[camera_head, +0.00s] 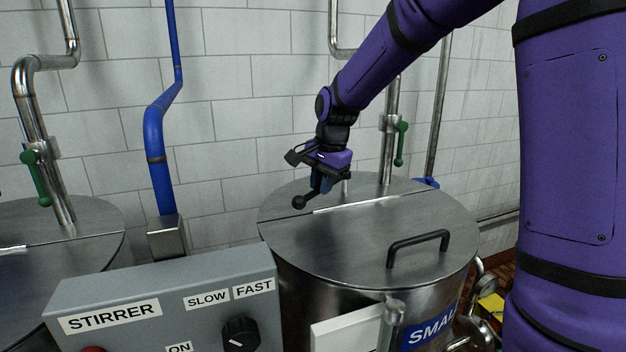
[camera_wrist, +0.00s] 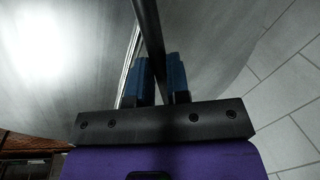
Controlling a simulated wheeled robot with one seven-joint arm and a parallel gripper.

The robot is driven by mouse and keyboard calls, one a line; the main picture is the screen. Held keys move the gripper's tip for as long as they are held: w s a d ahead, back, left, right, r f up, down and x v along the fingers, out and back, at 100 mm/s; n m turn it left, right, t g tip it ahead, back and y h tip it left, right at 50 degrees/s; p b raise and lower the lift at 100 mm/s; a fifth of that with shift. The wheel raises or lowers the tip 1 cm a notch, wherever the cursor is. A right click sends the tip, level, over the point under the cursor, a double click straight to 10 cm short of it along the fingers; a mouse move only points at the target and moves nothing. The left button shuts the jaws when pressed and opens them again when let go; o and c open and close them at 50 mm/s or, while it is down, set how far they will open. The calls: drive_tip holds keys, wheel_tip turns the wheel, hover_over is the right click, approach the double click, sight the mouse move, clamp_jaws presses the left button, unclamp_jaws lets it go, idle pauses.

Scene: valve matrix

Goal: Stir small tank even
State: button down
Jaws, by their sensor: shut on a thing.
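The small tank (camera_head: 290,265) is a round steel vessel with a blue label (camera_head: 432,327) that reads "SMAL", the rest cut off by my arm. Its flat steel lid (camera_head: 350,245) is on, with a black bar handle (camera_head: 418,242) at the front right. My gripper (camera_head: 321,187) is over the back left part of the lid, shut on a dark rod. A black ball end (camera_head: 299,202) shows just left of the fingers. In the wrist view the dark rod (camera_wrist: 148,30) runs between the blue fingers (camera_wrist: 160,80). Where the rod joins the tank is hidden.
A grey STIRRER box (camera_head: 170,300) with SLOW, FAST and ON labels and a black knob (camera_head: 241,335) stands at front left. Another steel tank (camera_head: 60,240) is at left.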

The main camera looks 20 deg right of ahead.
drive_tip(key=s+d+n, duration=0.1)
drive_tip(key=d+n, duration=0.1)
drive_tip(key=s+d+n, duration=0.2)
drive_tip(key=n, duration=0.1)
drive_tip(key=s+d+n+g+y, duration=0.1)
drive_tip(key=d+n, duration=0.1)
drive_tip(key=n, duration=0.1)
drive_tip(key=shift+s+d, duration=0.2)
drive_tip(key=shift+d, duration=0.05)
drive_tip(key=shift+s+d+n+g, duration=0.15)
drive_tip(key=shift+d+n+g, duration=0.35)
drive_tip(key=shift+d+n, duration=1.65)
drive_tip(key=shift+a, duration=0.15)
drive_tip(key=c, duration=1.1)
unclamp_jaws()
wheel_tip(320, 180, up, 11)
drive_tip(key=d, duration=0.2)
drive_tip(key=shift+f, duration=0.2)
drive_tip(key=shift+d, duration=0.1)
